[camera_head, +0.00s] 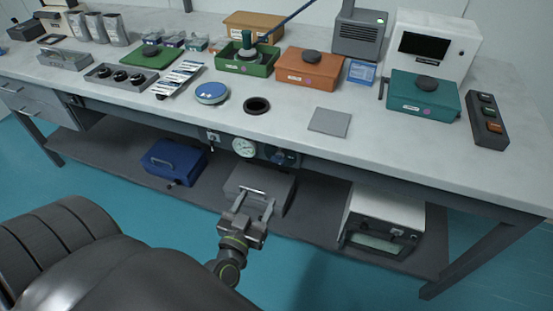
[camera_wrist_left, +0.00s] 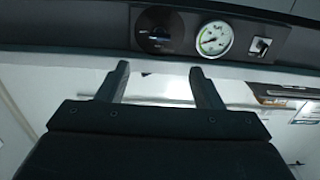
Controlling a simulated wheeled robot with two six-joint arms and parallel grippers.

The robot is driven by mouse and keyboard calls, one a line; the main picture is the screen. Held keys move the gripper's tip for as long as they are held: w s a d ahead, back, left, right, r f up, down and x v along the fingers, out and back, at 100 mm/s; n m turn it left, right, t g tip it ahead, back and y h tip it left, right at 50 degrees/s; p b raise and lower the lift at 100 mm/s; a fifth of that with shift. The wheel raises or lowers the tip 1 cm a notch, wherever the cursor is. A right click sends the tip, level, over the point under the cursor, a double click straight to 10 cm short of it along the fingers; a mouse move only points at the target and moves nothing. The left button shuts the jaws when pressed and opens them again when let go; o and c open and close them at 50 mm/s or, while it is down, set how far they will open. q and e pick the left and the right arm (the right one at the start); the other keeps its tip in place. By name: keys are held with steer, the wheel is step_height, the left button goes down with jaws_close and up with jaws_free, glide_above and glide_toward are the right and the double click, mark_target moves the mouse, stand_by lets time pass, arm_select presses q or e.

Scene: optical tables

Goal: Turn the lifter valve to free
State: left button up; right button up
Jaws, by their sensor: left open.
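A dark round knob, which looks like the lifter valve (camera_head: 283,157), sits on the panel under the front edge of the table, right of a round gauge (camera_head: 244,147). In the left wrist view the valve (camera_wrist_left: 158,30) is a dark disc left of the gauge (camera_wrist_left: 215,38); its pointer setting is too dark to read. My left gripper (camera_head: 254,203) is open and empty, below and in front of the panel. In the left wrist view its fingers (camera_wrist_left: 159,68) are apart, with the valve beyond them, not touching. My right gripper is not in view.
A small switch (camera_head: 213,137) is on the panel left of the gauge. On the lower shelf are a blue case (camera_head: 174,160), a grey box (camera_head: 262,184) behind my left gripper, and a white instrument (camera_head: 385,215). The table top (camera_head: 400,140) overhangs the panel.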

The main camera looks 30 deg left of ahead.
arm_select(q)
steer(key=p, duration=0.2)
glide_toward(276, 163)
steer(key=p+x, duration=0.1)
steer(key=x, duration=0.7)
steer(key=shift+w, duration=0.25)
steer(key=shift+w+a, duration=0.2)
steer(key=shift+w, duration=0.3)
steer(key=c, duration=1)
